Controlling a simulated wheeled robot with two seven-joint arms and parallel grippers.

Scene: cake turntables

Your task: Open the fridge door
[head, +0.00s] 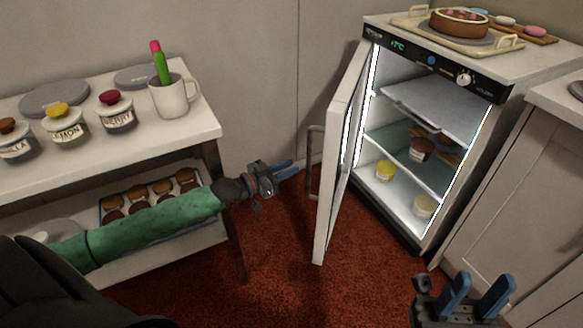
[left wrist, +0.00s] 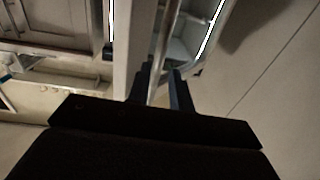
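The small fridge (head: 490,90) stands at the right with its door (head: 343,150) swung partly open toward the front left, its lit inside visible. The door's grey bar handle (head: 312,165) is on its left face. My left gripper (head: 288,169) is just left of the handle, fingers pointing at it and parted, with a small gap to the bar. In the left wrist view the handle bar (left wrist: 166,45) lines up between the two dark fingers (left wrist: 160,88); contact cannot be seen. My right gripper (head: 482,290) is open and empty at the bottom right.
A tray (head: 415,22) with a cake pan is on the fridge. A cabinet (head: 520,190) is at the right. The red floor (head: 290,280) before the door is clear.

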